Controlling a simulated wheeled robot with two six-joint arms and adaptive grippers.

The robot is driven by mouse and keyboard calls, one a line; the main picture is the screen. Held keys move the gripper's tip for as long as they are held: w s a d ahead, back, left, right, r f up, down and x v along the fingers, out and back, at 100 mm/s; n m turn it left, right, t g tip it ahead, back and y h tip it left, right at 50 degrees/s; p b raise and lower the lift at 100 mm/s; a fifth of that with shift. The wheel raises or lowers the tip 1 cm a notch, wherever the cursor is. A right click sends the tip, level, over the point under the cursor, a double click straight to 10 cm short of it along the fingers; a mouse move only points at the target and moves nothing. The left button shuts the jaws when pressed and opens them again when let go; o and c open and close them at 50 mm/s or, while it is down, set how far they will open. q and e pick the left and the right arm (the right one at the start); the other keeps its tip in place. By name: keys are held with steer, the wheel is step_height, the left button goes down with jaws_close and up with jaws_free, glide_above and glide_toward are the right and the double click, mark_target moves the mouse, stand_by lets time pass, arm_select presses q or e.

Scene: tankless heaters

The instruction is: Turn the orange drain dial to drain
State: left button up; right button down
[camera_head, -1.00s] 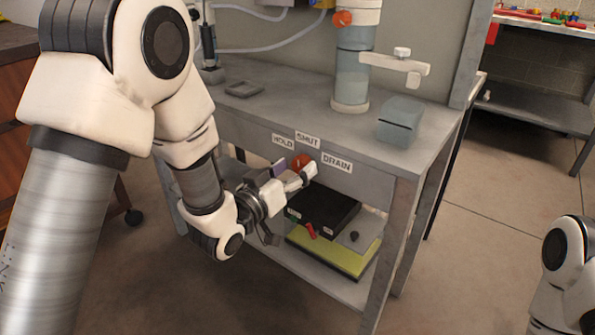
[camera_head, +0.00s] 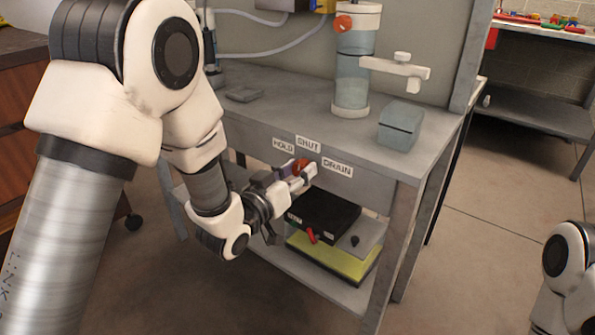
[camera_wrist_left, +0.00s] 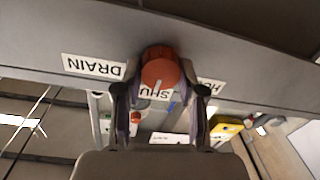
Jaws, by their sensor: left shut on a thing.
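The wrist view is upside down. Part of my right arm shows at the right edge; its gripper is not seen.
A black box (camera_head: 322,214) with a red lever stands on a yellow-green container (camera_head: 330,258) on the lower shelf, below the gripper. Floor at the right is clear.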

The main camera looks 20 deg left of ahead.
arm_select(q)
steer(key=m+b, duration=0.1)
steer(key=m, duration=0.5)
steer(key=shift+d+f, duration=0.1)
steer(key=m+b, duration=0.2)
steer(key=m, duration=0.3)
steer(key=shift+d+m+h, duration=0.1)
steer(key=shift+m+h, duration=0.3)
steer(key=o, duration=1.1)
steer(key=shift+o, duration=0.2)
steer(key=v, duration=0.7)
steer(key=shift+s, duration=0.35)
steer(key=shift+f, duration=0.15)
